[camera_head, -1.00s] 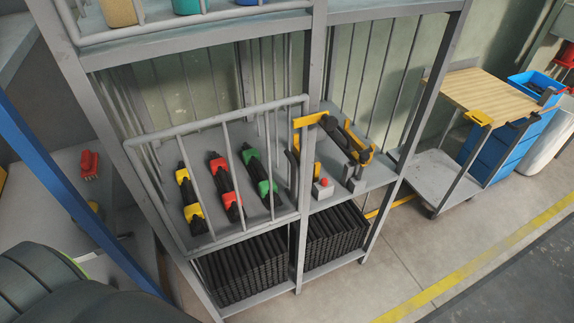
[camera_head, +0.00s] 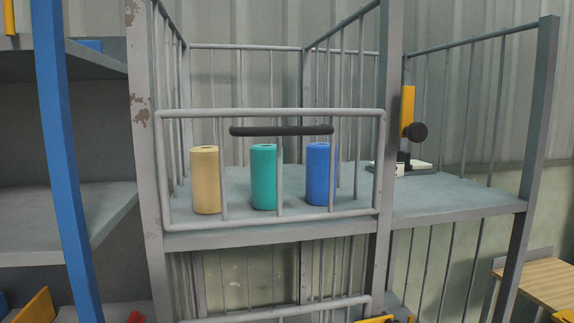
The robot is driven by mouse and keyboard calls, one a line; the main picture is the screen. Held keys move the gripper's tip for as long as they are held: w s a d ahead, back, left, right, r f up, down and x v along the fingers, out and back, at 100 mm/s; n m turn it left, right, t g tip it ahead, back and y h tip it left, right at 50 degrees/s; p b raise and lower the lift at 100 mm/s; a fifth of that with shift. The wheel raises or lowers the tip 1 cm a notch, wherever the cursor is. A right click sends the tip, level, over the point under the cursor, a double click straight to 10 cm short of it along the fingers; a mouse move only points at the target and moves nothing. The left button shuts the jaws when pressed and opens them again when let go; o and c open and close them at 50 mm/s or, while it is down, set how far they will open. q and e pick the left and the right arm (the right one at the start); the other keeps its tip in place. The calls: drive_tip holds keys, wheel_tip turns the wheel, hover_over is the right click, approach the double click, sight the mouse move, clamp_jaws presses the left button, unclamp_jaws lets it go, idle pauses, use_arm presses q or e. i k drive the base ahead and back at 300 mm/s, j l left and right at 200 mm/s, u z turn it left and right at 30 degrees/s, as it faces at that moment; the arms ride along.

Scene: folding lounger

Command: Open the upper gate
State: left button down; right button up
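The upper gate (camera_head: 265,113) is a grey barred frame across the front of the upper shelf compartment, and it stands shut. A dark horizontal handle (camera_head: 281,130) is fixed near its top. Behind the bars a tan cylinder (camera_head: 206,182), a teal cylinder (camera_head: 263,178) and a blue cylinder (camera_head: 318,175) stand upright on the shelf. The top rail of a lower gate (camera_head: 275,312) shows at the bottom edge. Neither of my grippers is in view.
A blue upright (camera_head: 65,170) stands at the left, before other grey shelves. A wooden-topped cart (camera_head: 545,283) is at lower right.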

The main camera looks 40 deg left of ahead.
sight(279, 130)
drive_tip(key=l+u, duration=0.15)
drive_tip(key=u, duration=0.25)
drive_tip(key=l+u, duration=0.1)
drive_tip(key=u, duration=0.3)
drive_tip(key=k+l+u, duration=0.1)
drive_tip(key=u, duration=0.25)
drive_tip(key=l+u, duration=0.1)
drive_tip(key=u, duration=0.3)
drive_tip(key=k+l, duration=0.1)
drive_tip(key=i+j, duration=0.15)
drive_tip(key=j, duration=0.15)
drive_tip(key=i+j, duration=0.15)
drive_tip(key=j+u, duration=0.05)
drive_tip(key=j, duration=0.1)
